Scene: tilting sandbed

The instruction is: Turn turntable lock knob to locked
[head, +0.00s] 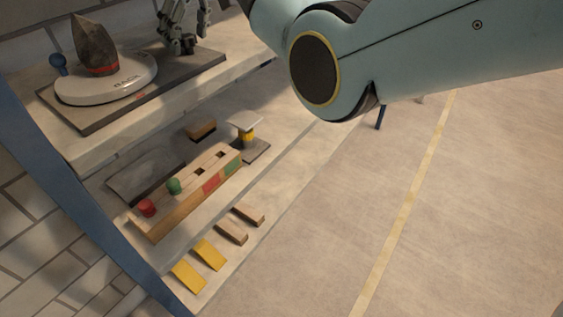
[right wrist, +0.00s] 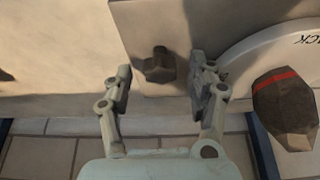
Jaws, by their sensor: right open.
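The turntable (head: 120,82) is a white disc with dark lettering on a grey board (head: 195,66) on the upper shelf. The dark lobed lock knob (right wrist: 158,66) stands on the board beside the disc in the right wrist view. My right gripper (head: 182,46) is over the board's far right end in the head view. In the right wrist view the gripper (right wrist: 161,84) is open, with one finger on each side of the knob; I cannot tell whether either touches it. The knob is not discernible behind the gripper in the head view. My left gripper is not in view.
A dark pointed stone with a red band (head: 96,45) stands on the turntable. A blue ball-topped piece (head: 58,63) is at its left. The lower shelf holds a wooden block with red and green pegs (head: 185,190), and yellow pieces (head: 210,254). The floor at right is clear.

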